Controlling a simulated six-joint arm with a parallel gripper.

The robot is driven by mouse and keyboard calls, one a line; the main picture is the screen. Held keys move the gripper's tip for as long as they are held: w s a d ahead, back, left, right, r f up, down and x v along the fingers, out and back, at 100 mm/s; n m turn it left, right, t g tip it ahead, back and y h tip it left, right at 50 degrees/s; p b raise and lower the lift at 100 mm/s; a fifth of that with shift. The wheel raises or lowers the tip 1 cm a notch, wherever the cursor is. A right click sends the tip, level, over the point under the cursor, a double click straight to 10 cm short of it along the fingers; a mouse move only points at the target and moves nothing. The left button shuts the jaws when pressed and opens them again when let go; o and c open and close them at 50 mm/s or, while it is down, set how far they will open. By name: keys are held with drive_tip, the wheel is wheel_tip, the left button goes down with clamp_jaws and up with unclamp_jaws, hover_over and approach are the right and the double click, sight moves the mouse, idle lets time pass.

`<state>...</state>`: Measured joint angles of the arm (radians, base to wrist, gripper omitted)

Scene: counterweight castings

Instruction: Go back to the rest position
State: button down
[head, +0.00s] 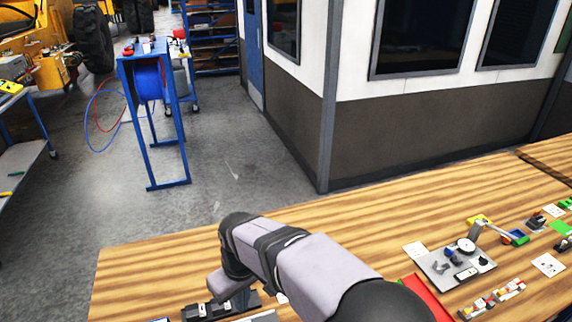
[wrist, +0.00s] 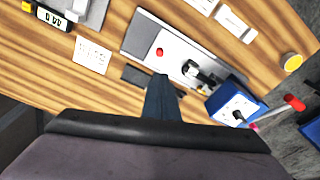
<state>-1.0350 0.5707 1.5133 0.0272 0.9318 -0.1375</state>
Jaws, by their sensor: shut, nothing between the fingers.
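My arm (head: 305,262) reaches from the lower right over the front of the wooden table in the head view and bends down at its far end. My gripper shows in the wrist view (wrist: 160,86) as a narrow dark blue-grey shape pointing away from the camera. It is shut and empty. It is over the table beside a grey plate (wrist: 150,47) with a red button and a small black mechanism. In the head view the gripper's fingertips are hard to make out behind the arm.
A blue box (wrist: 234,104) with a white face and a red-handled tool (wrist: 294,103) lie near the table edge. A digital display (wrist: 50,18) and a label card (wrist: 92,57) sit at upper left. A grey fixture plate (head: 440,272) stands at right. The table's back left (head: 150,265) is clear.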

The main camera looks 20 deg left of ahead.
drive_tip(key=w+d+f+m+b, duration=0.1)
drive_tip(key=w+d+m, duration=0.25)
drive_tip(key=d, duration=0.75)
drive_tip(key=w+d+f+m+b, duration=0.2)
drive_tip(key=w+d+m, duration=0.15)
drive_tip(key=d, duration=0.85)
drive_tip(key=s+d+f+m, duration=0.1)
drive_tip(key=s+d+m, duration=0.1)
drive_tip(key=d, duration=0.5)
drive_tip(key=s+d+f+m+h+b, duration=0.1)
drive_tip(key=s+d+f+m, duration=0.1)
drive_tip(key=s+d, duration=0.2)
drive_tip(key=s+d+f+m+b, duration=0.1)
drive_tip(key=s+d, duration=0.3)
drive_tip(key=d, duration=0.5)
drive_tip(key=shift+d+f+m, duration=0.3)
drive_tip(key=shift+f+m, duration=0.3)
drive_tip(key=shift+f, duration=0.05)
